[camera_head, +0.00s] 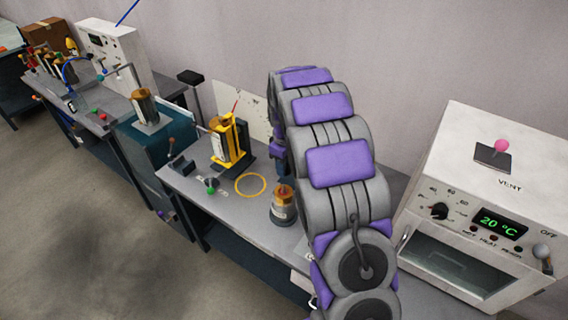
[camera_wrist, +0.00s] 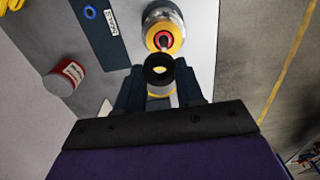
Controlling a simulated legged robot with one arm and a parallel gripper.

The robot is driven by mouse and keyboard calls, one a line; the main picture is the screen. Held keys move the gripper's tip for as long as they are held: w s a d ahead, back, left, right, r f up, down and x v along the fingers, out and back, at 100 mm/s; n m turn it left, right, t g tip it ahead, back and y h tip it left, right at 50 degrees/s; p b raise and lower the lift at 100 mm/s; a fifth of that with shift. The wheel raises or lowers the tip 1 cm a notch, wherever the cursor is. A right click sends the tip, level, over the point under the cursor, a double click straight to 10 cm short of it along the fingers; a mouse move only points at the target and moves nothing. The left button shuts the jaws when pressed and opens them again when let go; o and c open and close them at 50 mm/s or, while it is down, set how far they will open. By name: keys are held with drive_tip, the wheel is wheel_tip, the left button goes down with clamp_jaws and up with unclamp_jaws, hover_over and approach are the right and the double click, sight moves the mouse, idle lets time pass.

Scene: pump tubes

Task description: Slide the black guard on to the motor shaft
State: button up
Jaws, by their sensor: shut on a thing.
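In the wrist view, my gripper (camera_wrist: 160,88) is shut on the black guard (camera_wrist: 158,66), a short dark ring with an open bore and a pale, yellowish inside. Just beyond it stands a silver motor (camera_wrist: 164,14) with a yellow top and a red ring around its shaft (camera_wrist: 164,41). The guard's upper rim is close to the shaft tip. I cannot tell whether they touch. In the head view, my arm hides the gripper and guard. A silver cylinder with a brass top (camera_head: 283,208) stands on the bench beside my arm; I cannot tell if it is the same motor.
In the wrist view, a red labelled jar (camera_wrist: 63,80) lies left and a dark panel with a blue ring (camera_wrist: 100,30) upper left. In the head view, a white oven (camera_head: 490,205) stands right, a yellow stand (camera_head: 231,140) and yellow ring (camera_head: 250,194) left. Floor is clear.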

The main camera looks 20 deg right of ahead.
drive_tip(key=shift+a+f, duration=0.35)
drive_tip(key=shift+f, duration=0.55)
drive_tip(key=shift+a+f, duration=0.3)
drive_tip(key=shift+f, duration=0.6)
drive_tip(key=shift+d+f, duration=0.1)
drive_tip(key=shift+f, duration=0.55)
drive_tip(key=shift+d+f, duration=0.35)
drive_tip(key=shift+a, duration=0.35)
drive_tip(key=shift+d, duration=0.1)
drive_tip(key=shift+d, duration=0.3)
drive_tip(key=shift+a+p, duration=0.25)
drive_tip(key=shift+p, duration=0.2)
